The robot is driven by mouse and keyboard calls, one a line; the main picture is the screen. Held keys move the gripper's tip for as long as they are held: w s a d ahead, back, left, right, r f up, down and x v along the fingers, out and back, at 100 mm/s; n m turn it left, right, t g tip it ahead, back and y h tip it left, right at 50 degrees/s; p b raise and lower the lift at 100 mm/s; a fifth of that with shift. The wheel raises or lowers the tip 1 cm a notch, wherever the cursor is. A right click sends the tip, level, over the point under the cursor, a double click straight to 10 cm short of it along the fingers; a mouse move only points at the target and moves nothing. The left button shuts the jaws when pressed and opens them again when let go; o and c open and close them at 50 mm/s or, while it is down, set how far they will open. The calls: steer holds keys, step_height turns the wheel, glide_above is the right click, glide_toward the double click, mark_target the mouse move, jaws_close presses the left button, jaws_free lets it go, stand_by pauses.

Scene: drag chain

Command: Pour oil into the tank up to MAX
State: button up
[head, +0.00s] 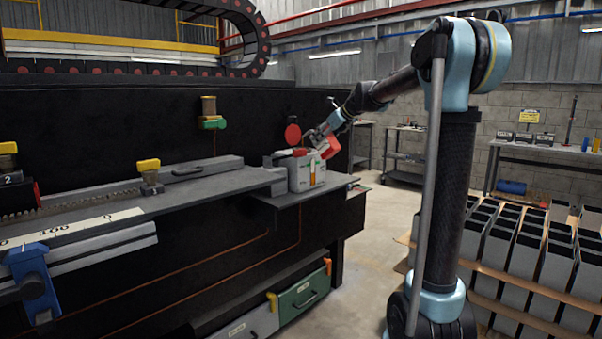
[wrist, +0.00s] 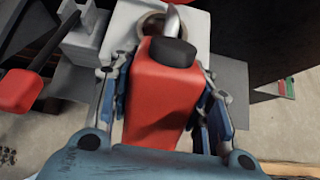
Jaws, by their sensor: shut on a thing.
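The tank (head: 306,174) is a light grey box on the end of the dark bench, with a small orange and green gauge (head: 314,167) on its front. The gauge is too small to read its level or MAX mark. My gripper (head: 324,141) is shut on a red oil can (head: 331,149). In the wrist view the can (wrist: 162,95) sits between both fingers, with a black cap and a grey spout (wrist: 175,20). The spout reaches over the tank's round opening (wrist: 151,25). The can looks tilted toward the tank. I cannot see any oil stream.
A red disc (head: 292,133) stands behind the tank. In the wrist view a red paddle-like part (wrist: 27,91) on a dark rod lies left of the can. A grey rail (head: 202,165) runs along the bench to the left.

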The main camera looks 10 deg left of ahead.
steer(key=shift+a+r, duration=0.1)
steer(key=shift+r, duration=0.05)
stand_by(0.5)
steer(key=shift+r+g+h, duration=0.3)
steer(key=shift+h, duration=0.1)
steer(key=shift+a+r, duration=0.1)
steer(key=shift+r, duration=0.15)
stand_by(2.4)
steer(key=shift+w+r+g+h, duration=0.1)
steer(key=shift+r+g+h, duration=0.15)
steer(key=shift+g+h, duration=0.05)
steer(key=shift+w+a+r+g+h, duration=0.1)
steer(key=shift+r+g+h, duration=0.15)
steer(key=shift+r+h, duration=0.15)
steer(key=shift+w+a+r+g+h, duration=0.1)
steer(key=shift+r+g+h, duration=0.15)
steer(key=shift+r+h, duration=0.1)
stand_by(3.2)
